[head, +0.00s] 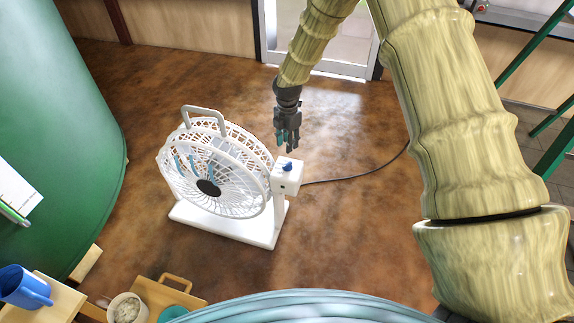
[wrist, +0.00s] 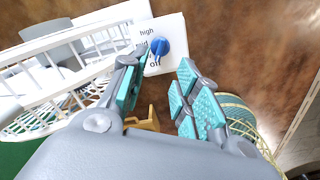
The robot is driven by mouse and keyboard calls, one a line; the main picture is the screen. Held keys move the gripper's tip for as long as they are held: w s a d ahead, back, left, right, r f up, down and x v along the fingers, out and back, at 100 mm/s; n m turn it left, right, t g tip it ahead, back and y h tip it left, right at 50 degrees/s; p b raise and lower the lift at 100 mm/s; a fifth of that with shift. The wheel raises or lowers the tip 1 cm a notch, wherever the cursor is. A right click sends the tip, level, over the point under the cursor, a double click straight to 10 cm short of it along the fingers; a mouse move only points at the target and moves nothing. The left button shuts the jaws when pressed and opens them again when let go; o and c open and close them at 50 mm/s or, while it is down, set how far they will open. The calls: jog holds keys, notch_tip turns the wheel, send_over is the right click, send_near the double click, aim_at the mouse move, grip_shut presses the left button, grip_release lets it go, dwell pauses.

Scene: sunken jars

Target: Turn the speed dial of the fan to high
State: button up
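A white fan (head: 215,150) with a round cage, carry handle and flat base stands on the brown floor. On its right side is a white control box (head: 289,179) with a blue speed dial (head: 287,166) on top. In the wrist view the blue dial (wrist: 160,46) sits on the white panel with the labels "high" and "off"; the label between them is partly covered. My gripper (head: 288,142) points down above the box. In the wrist view my gripper (wrist: 158,80) has its teal-padded fingers apart, with nothing between them. The dial lies beyond the fingertips, apparently untouched.
A dark cable (head: 362,172) runs right from the fan across the floor. A large green rounded body (head: 60,120) stands at left. Floor behind the fan is clear.

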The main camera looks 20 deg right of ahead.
aim_at(287, 166)
notch_tip(287, 166, down, 11)
jog(key=shift+r, duration=0.2)
dwell(0.3)
jog(key=shift+a, duration=0.1)
grip_shut()
